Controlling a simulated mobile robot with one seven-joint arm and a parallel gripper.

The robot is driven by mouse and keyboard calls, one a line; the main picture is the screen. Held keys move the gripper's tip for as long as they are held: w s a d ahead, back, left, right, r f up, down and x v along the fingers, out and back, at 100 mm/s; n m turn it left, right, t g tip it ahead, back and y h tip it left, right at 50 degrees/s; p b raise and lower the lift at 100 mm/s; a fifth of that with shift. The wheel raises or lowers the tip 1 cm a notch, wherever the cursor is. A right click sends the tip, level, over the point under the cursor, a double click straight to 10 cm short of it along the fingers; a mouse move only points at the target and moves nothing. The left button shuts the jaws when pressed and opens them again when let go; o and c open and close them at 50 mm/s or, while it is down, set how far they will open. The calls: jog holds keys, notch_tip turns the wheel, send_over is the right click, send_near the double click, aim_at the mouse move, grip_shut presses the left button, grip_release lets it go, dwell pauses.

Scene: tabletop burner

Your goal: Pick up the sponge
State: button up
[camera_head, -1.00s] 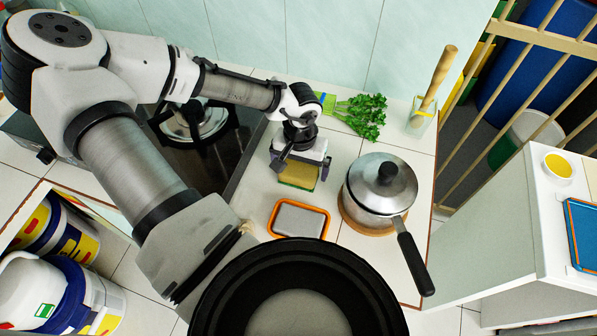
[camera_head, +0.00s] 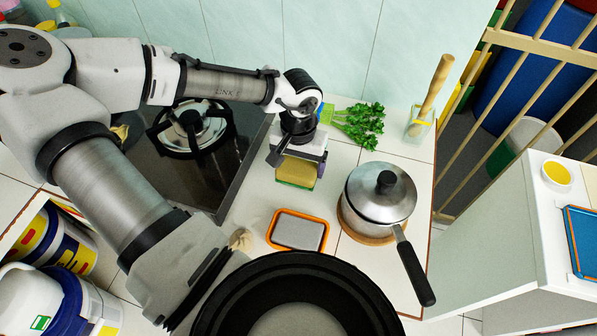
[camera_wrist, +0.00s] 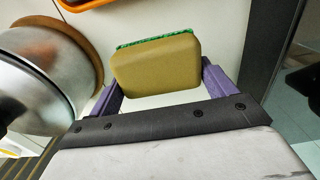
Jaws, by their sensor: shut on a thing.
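The sponge (camera_head: 296,172) is yellow with a green layer. In the head view it is at my gripper (camera_head: 300,160), above the white counter between the stove and the pot. In the wrist view the sponge (camera_wrist: 157,68) shows its broad yellow face, with the green layer along its far edge. The purple fingers of my gripper (camera_wrist: 160,88) stand on either side of it, and the gripper is shut on it. In the head view the gripper body hides the sponge's upper part.
A lidded pot (camera_head: 380,195) stands on a wooden trivet just right of the sponge. An orange-rimmed tray (camera_head: 298,231) lies in front. Green herbs (camera_head: 362,122) lie behind, beside a glass holder (camera_head: 419,125). A black gas stove (camera_head: 190,175) is at left.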

aim_at(298, 163)
notch_tip(298, 163, up, 15)
jog(key=b, duration=0.1)
